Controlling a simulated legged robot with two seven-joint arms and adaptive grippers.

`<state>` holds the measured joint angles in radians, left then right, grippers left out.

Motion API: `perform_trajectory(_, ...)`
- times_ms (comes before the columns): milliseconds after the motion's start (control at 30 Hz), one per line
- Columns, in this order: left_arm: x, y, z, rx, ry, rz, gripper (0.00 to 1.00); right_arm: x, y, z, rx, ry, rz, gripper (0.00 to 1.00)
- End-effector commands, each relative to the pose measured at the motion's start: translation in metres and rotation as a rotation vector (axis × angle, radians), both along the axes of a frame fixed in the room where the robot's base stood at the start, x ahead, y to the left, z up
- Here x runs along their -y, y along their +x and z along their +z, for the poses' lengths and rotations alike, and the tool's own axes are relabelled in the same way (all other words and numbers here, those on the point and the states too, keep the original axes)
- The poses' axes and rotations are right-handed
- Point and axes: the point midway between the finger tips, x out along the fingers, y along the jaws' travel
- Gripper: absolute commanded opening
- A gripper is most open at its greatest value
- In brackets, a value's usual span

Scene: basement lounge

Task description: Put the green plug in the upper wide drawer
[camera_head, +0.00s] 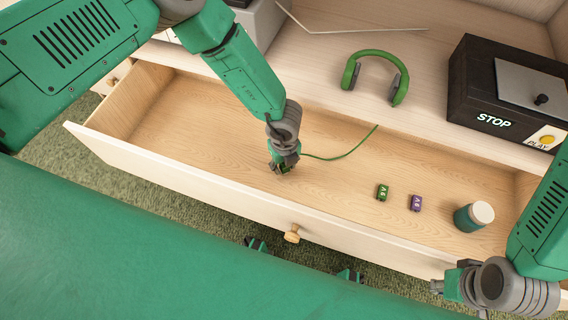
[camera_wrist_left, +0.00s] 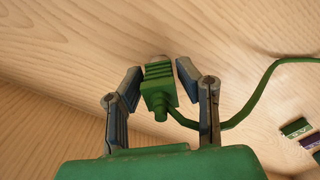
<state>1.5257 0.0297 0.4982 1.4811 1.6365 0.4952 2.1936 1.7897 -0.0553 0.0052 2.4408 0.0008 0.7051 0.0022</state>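The green plug (camera_wrist_left: 158,82) is between the two fingers of my left gripper (camera_wrist_left: 160,72) in the left wrist view, its ribbed face and cord end showing. Narrow gaps seem to show beside the plug, so the fingers look open around it; contact is hard to judge. In the head view my left gripper (camera_head: 284,166) is low inside the open wide drawer (camera_head: 230,128), near its floor, and mostly hides the plug. The green cable (camera_head: 345,154) runs right and back from it. My right gripper (camera_head: 447,285) is open and empty, outside the drawer's front right.
Green headphones (camera_head: 377,57) and a black STOP/PLAY box (camera_head: 475,88) are on the surface behind. The drawer's left part is clear.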

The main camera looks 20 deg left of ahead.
Motion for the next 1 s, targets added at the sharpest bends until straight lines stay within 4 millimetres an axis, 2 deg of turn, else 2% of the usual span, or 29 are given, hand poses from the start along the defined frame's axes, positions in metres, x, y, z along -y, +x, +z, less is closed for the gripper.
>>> perform_trajectory(333,0.0,0.0,0.001,0.0,0.0,-0.001,0.44,0.001,0.0,0.001,0.0,-0.001,-0.001,0.0)
perform_trajectory(433,-0.001,0.0,0.008,0.0,-0.001,0.0,0.44,0.0,0.0,0.004,-0.001,-0.001,-0.001,0.0)
perform_trajectory(567,-0.001,0.001,0.031,0.001,-0.003,0.0,0.44,0.0,0.0,0.013,-0.001,0.0,-0.001,0.0)
perform_trajectory(800,-0.001,0.001,0.084,0.001,-0.001,0.0,0.44,0.0,0.0,0.033,0.0,0.0,-0.001,0.0)
perform_trajectory(1000,-0.001,0.0,0.113,-0.001,-0.001,-0.001,0.44,0.0,0.0,0.041,0.0,-0.001,-0.001,0.0)
